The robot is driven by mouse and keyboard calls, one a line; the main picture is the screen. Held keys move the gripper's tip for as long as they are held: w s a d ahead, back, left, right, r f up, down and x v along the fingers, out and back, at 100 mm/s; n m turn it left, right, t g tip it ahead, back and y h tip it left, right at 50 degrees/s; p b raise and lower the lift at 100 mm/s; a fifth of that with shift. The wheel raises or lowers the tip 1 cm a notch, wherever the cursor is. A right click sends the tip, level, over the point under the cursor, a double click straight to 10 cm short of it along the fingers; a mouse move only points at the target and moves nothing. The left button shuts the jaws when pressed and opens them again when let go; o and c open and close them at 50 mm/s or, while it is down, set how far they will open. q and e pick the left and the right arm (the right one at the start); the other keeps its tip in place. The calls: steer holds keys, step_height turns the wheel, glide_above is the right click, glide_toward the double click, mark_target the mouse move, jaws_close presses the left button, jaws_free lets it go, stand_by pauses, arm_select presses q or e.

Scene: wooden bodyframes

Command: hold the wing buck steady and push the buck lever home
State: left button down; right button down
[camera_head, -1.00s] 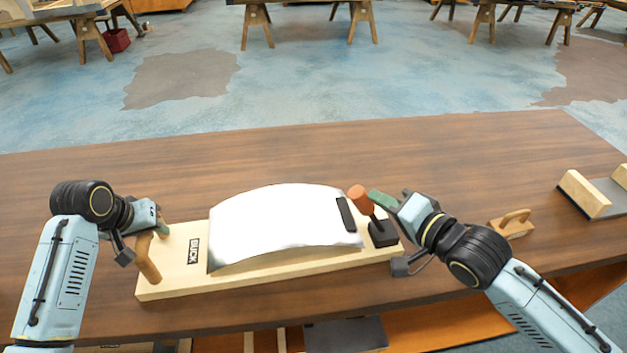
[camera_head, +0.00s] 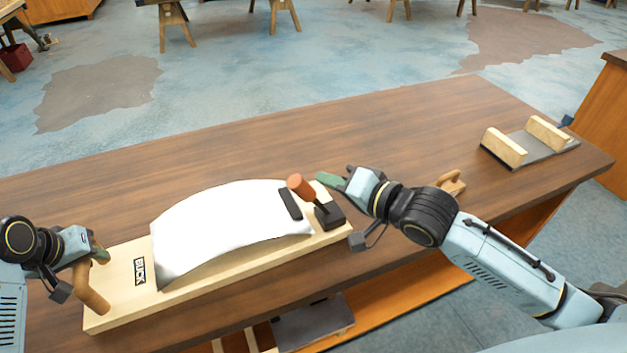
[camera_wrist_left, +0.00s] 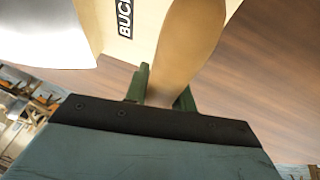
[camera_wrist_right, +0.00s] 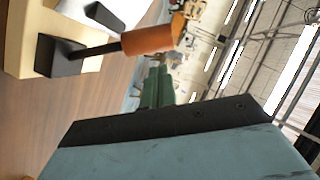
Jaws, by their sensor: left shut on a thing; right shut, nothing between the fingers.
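The wing buck (camera_head: 110,308) is a pale wooden base on the table with a curved white metal panel (camera_head: 225,222) on top and a wooden handle post at its left end. My left gripper (camera_head: 98,255) is shut on that wooden handle (camera_head: 92,290), which also shows between the fingers in the left wrist view (camera_wrist_left: 185,50). The buck lever (camera_head: 303,188) has an orange grip on a dark stem and black base, and leans left toward the panel. My right gripper (camera_head: 328,179) is shut and empty, just right of the orange grip; the right wrist view shows the lever (camera_wrist_right: 145,40) apart from the green fingers.
A black clamp pad (camera_head: 290,204) lies on the panel beside the lever. A wooden hand tool (camera_head: 452,183) sits behind my right arm. A grey cradle with two wooden blocks (camera_head: 505,148) stands at the table's right end. The table's back middle is clear.

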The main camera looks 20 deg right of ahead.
arm_select(q)
steer(key=shift+a, duration=0.15)
arm_select(e)
steer(key=d+v, duration=0.1)
steer(key=v, duration=1)
steer(key=shift+w, duration=0.3)
steer(key=shift+d+r, duration=0.1)
steer(key=shift+r, duration=0.05)
arm_select(q)
steer(key=c, duration=1.1)
jaws_free()
